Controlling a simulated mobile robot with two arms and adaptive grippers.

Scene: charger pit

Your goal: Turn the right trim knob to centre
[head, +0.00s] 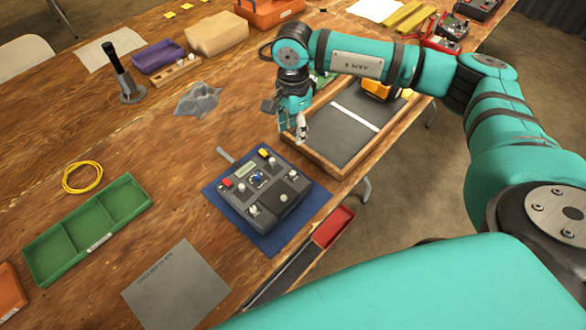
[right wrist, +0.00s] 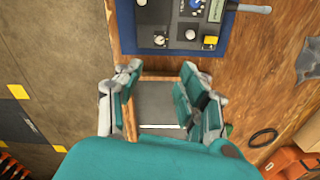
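The grey control box (head: 238,200) sits on a blue mat (head: 273,240) near the table's front edge. It carries several pale knobs, a red button and a yellow button, and a blue part in its middle. It also shows at the top of the right wrist view (right wrist: 182,22), cut by the frame, with a pale knob (right wrist: 210,40) near its edge. I cannot tell which knob is the right trim knob or how it is set. My right gripper (head: 288,118) is open and empty, above the wooden tray's near left corner, apart from the box. My left gripper is not in view.
A wooden-framed tray (head: 330,166) with a dark floor lies behind the box, under my right arm. A green tray (head: 82,238) and a grey plate (head: 175,290) lie to the left. A red bin (head: 334,226) is below the table edge. Bare wood lies left of the box.

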